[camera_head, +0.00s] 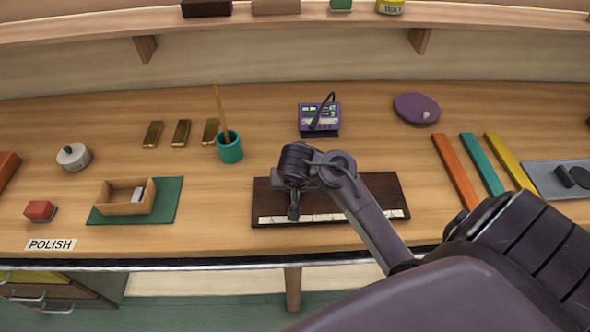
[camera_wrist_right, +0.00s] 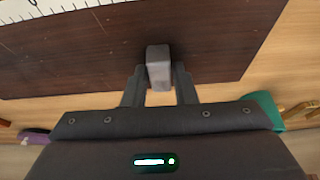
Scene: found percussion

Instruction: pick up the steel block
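The steel block (camera_wrist_right: 158,66) is a small grey block between the two fingers of my right gripper (camera_wrist_right: 159,82) in the right wrist view. The fingers lie against both its sides, and its far end sticks out past the fingertips. Behind it is a dark brown board (camera_wrist_right: 85,50) with a white ruler strip. In the head view my right gripper (camera_head: 293,212) points down over this board (camera_head: 375,192), near the ruler strip. The block is hard to make out there, and I cannot tell whether it touches the board. My left gripper is not in view.
A purple device (camera_head: 320,116) with a cable stands behind the board. A teal cup (camera_head: 229,148) with a stick and brass bars (camera_head: 181,133) are to the left. An open wooden box (camera_head: 112,205) sits on a green mat. Coloured bars (camera_head: 482,165) lie to the right.

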